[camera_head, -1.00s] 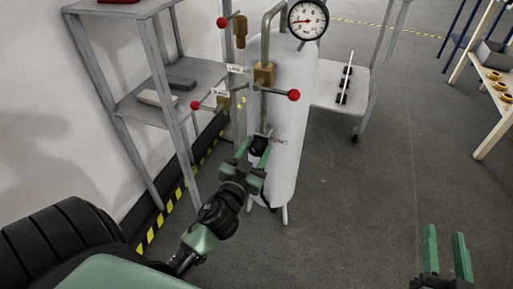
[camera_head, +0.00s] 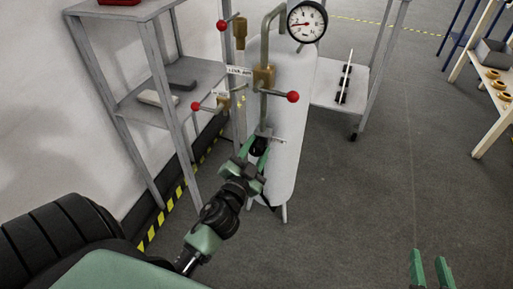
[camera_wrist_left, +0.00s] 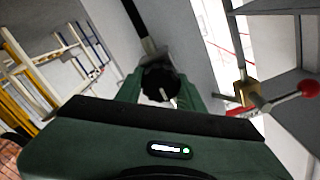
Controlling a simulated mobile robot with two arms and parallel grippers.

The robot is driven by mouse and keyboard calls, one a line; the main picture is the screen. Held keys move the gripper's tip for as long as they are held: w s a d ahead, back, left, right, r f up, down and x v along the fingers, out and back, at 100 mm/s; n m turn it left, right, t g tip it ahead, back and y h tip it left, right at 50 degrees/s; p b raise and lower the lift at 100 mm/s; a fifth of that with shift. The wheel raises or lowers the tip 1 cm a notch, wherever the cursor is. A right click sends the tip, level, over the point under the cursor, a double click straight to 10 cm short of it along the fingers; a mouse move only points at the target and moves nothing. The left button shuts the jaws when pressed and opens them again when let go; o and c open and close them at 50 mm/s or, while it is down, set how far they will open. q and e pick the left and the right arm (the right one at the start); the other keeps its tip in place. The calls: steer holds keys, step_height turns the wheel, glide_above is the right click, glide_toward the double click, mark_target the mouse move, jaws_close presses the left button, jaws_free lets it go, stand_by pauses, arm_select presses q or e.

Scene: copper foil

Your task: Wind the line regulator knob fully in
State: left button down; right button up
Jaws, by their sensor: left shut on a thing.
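The black regulator knob (camera_head: 258,146) sits low on the front of the white upright tank (camera_head: 291,90). My left gripper (camera_head: 257,150) is shut on the knob, with a green finger on each side of it. In the left wrist view the ribbed knob (camera_wrist_left: 158,84) shows between the two green fingers, with a pale pointer across its face. My right gripper (camera_head: 431,268) is at the lower right edge, its two green fingers apart, with nothing seen between them.
Red-ended valve levers (camera_head: 293,97) and brass valves (camera_head: 264,76) stand above the knob. A round gauge (camera_head: 307,21) tops the pipe. A grey shelf rack (camera_head: 160,113) stands at left, and a bench (camera_head: 490,125) at far right. The floor at right is clear.

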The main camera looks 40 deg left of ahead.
mark_target(255, 152)
arm_select(q)
steer(key=c, duration=0.9)
jaws_free()
steer(key=shift+s+d, duration=0.1)
steer(key=shift+s, duration=0.2)
steer(key=v, duration=0.6)
steer(key=shift+s+f, duration=0.1)
steer(key=shift+s, duration=0.1)
steer(key=shift+s+d+b, duration=0.1)
steer(key=shift+s+b, duration=0.2)
steer(key=shift+s, duration=0.1)
arm_select(e)
steer(key=r, duration=0.1)
steer(key=t, duration=0.1)
steer(key=w+r, duration=0.1)
steer(key=shift+a+r+t+y, duration=0.3)
